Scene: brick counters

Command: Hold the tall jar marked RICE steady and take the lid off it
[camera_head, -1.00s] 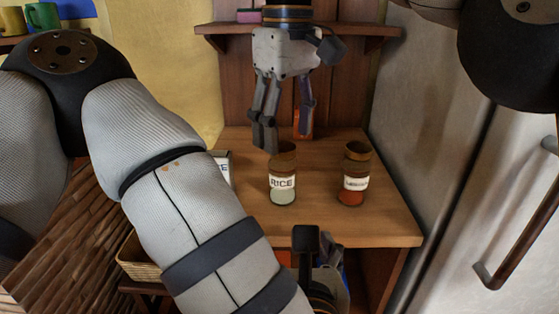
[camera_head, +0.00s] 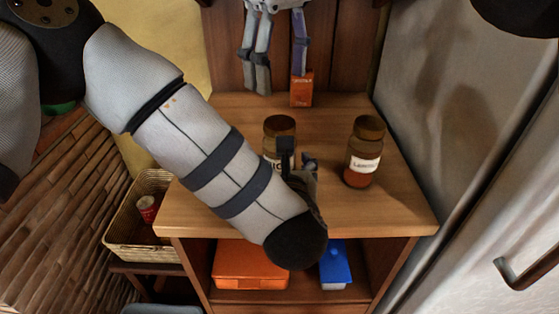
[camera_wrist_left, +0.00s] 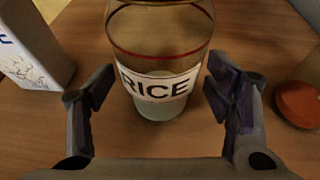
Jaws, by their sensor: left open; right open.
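The tall RICE jar (camera_head: 280,124) stands upright on the wooden counter with its brown lid on. My left gripper hides its lower part in the head view. In the left wrist view the glass jar (camera_wrist_left: 160,32) shows its RICE label and pale contents. My left gripper (camera_wrist_left: 158,95) is open, its fingers spread on either side of the jar with visible gaps, low near the label. It also shows in the head view (camera_head: 298,166), in front of the jar. My right gripper (camera_head: 279,80) is open and empty, pointing down behind and above the lid.
A second lidded jar (camera_head: 363,152) with orange-red contents stands to the right. An orange carton (camera_head: 302,91) stands at the back of the counter. A white box (camera_wrist_left: 32,45) is left of the RICE jar. A fridge (camera_head: 450,130) borders the right side; a basket (camera_head: 128,250) sits lower left.

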